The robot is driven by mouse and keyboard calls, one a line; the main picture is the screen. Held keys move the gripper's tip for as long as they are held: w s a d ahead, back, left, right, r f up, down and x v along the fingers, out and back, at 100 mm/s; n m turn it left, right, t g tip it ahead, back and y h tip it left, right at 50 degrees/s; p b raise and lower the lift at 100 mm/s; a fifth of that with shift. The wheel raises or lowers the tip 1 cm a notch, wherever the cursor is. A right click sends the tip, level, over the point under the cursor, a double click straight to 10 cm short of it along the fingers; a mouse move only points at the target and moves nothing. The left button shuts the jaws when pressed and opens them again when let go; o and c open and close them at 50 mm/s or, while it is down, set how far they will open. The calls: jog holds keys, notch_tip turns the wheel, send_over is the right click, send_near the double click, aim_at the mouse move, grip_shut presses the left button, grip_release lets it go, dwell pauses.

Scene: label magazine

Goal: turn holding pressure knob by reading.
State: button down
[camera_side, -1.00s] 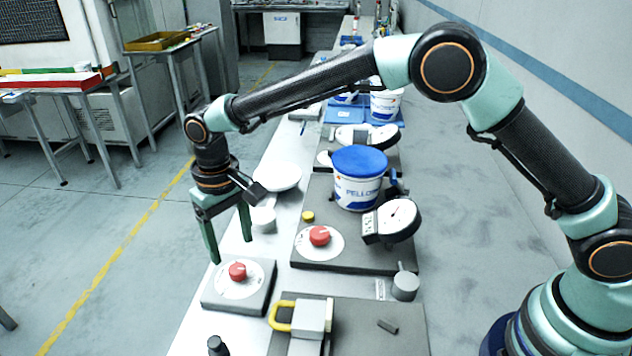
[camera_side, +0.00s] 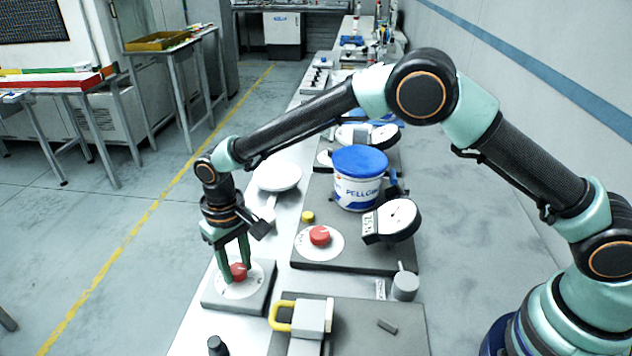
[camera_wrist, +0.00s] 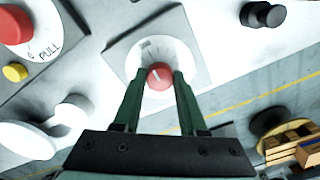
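A red knob (camera_side: 238,271) sits on a white round dial on a grey square plate (camera_side: 258,297) near the front. My gripper (camera_side: 238,268) points down over it with one finger on each side. In the wrist view my gripper (camera_wrist: 160,73) has narrowed onto the red knob (camera_wrist: 160,77), and the fingers appear to touch its sides. A white line marks the knob's top. A round gauge (camera_side: 398,217) with a white face stands tilted behind; its reading is too small to tell.
A second red knob (camera_side: 320,235) and a yellow button (camera_side: 308,216) are on a larger grey plate. A blue-lidded tub (camera_side: 358,185) stands behind them.

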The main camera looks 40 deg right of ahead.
aim_at(236, 268)
jog(key=shift+n, duration=2.5)
jog(key=shift+r, duration=0.1)
jog(key=shift+c, duration=2.2)
grip_release()
notch_tip(236, 268, up, 12)
